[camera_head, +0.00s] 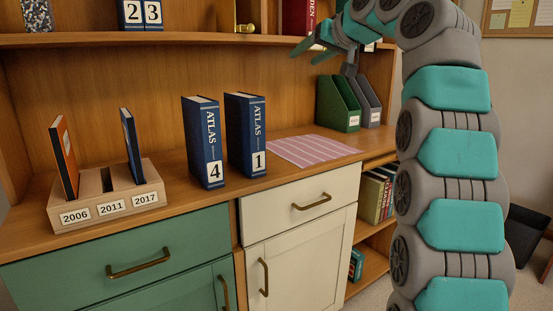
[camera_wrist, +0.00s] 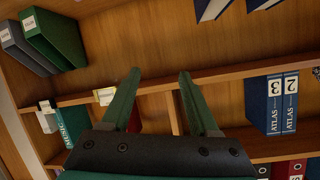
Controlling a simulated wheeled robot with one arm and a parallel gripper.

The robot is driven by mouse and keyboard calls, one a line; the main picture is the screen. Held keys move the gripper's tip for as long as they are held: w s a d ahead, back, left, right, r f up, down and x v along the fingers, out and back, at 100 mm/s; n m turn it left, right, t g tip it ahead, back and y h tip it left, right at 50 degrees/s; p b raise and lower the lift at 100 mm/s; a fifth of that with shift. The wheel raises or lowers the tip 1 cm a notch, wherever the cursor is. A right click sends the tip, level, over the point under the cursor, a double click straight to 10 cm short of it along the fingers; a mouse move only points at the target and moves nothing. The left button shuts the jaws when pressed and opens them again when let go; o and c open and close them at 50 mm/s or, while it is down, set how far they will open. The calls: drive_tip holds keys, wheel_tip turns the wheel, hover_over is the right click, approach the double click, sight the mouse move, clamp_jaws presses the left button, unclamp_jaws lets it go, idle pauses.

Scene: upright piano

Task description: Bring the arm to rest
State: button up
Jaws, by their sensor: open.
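My arm (camera_head: 455,150) rises on the right side of the head view and bends over to the left at the top. My gripper (camera_head: 304,50) is at the upper middle of that view, in front of the upper shelf, with its fingers pointing left. In the wrist view the two green fingers (camera_wrist: 160,76) are spread apart with nothing between them. The gripper looks clear of the shelf and the books, though its exact distance from the shelf edge is hard to tell.
The upper shelf (camera_head: 200,39) carries blue volumes (camera_head: 140,13). On the counter stand atlas 4 (camera_head: 203,142), atlas 1 (camera_head: 245,135), a slotted wooden holder (camera_head: 107,207) with two thin books, a pink striped mat (camera_head: 305,150) and a green file box (camera_head: 338,104). A dark bin (camera_head: 525,230) is at right.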

drive_tip(key=s+d+f+m+g+h, duration=0.1)
drive_tip(key=s+f+g, duration=0.1)
drive_tip(key=s+f, duration=0.45)
drive_tip(key=s+f+m+g+h, duration=0.1)
drive_tip(key=s+f+g, duration=0.15)
drive_tip(key=f, duration=0.65)
drive_tip(key=s+d+f+m+g+h, duration=0.1)
drive_tip(key=s+f+g, duration=0.1)
drive_tip(key=s+f, duration=0.5)
drive_tip(key=s+d+f+g+h, duration=0.1)
drive_tip(key=s+f+g, duration=0.1)
drive_tip(key=s+f, duration=0.7)
drive_tip(key=s+d+f+g+h, duration=0.1)
drive_tip(key=s+d+f+g, duration=0.1)
drive_tip(key=s+f, duration=0.7)
drive_tip(key=s+d+f+g+h, duration=0.1)
drive_tip(key=s+d+f+g, duration=0.1)
drive_tip(key=s+f, duration=0.8)
drive_tip(key=s+g, duration=0.1)
drive_tip(key=s, duration=0.6)
drive_tip(key=shift+s+d+n+h, duration=0.25)
drive_tip(key=shift+n+h, duration=0.05)
drive_tip(key=shift+h, duration=0.1)
